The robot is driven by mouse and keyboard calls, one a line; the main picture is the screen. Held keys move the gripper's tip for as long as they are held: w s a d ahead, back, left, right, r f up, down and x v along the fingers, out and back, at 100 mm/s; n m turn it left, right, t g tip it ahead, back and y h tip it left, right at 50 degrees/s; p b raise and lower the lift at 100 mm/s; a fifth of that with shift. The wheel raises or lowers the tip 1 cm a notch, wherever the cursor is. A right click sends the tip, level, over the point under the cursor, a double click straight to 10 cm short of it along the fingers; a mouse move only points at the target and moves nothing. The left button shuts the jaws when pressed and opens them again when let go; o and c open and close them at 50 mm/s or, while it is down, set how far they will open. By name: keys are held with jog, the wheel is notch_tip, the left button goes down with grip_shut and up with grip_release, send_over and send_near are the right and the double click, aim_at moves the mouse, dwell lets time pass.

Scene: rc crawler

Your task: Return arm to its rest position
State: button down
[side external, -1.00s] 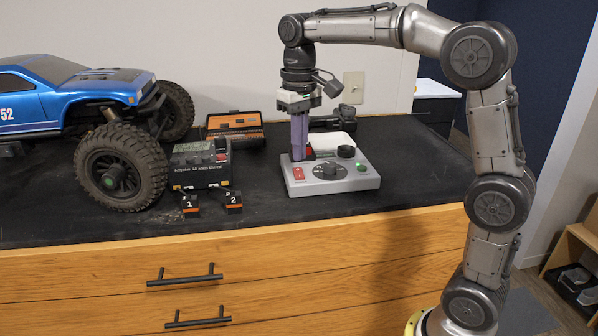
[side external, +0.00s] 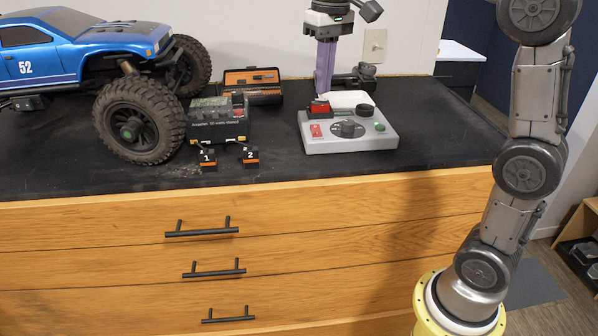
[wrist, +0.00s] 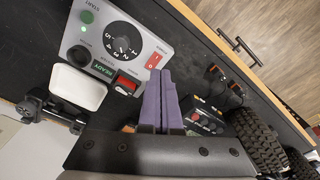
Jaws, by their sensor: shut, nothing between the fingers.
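My gripper (side external: 323,92) points down with its purple fingers shut and empty, just behind and above the left back corner of the grey control box (side external: 350,143). In the wrist view the purple fingers (wrist: 161,85) lie side by side with nothing between them. The control box has a red rocker switch (side external: 315,130), a raised red switch (side external: 319,107), a black dial (side external: 347,129) and a green button (side external: 379,127). My upper arm is cut off by the top edge of the side view.
A blue RC crawler (side external: 85,50) stands at the left on the black worktop (side external: 440,140). Beside it are a charger box (side external: 217,124), two numbered blocks (side external: 208,158) and an open orange case (side external: 252,80). A white pad (side external: 348,99) lies behind the control box. The worktop's right side is clear.

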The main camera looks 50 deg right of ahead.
jog(key=s+a+n+t, duration=0.1)
jog(key=s+a+t, duration=0.15)
jog(key=s, duration=0.95)
jog(key=s+a+f+n+t, duration=0.1)
jog(key=s+f+t, duration=0.1)
jog(key=s+f, duration=0.5)
notch_tip(320, 180, down, 5)
jog(key=shift+s+a+f+n, duration=0.2)
jog(key=shift+s+a+n, duration=0.05)
jog(key=shift+s+n, duration=0.15)
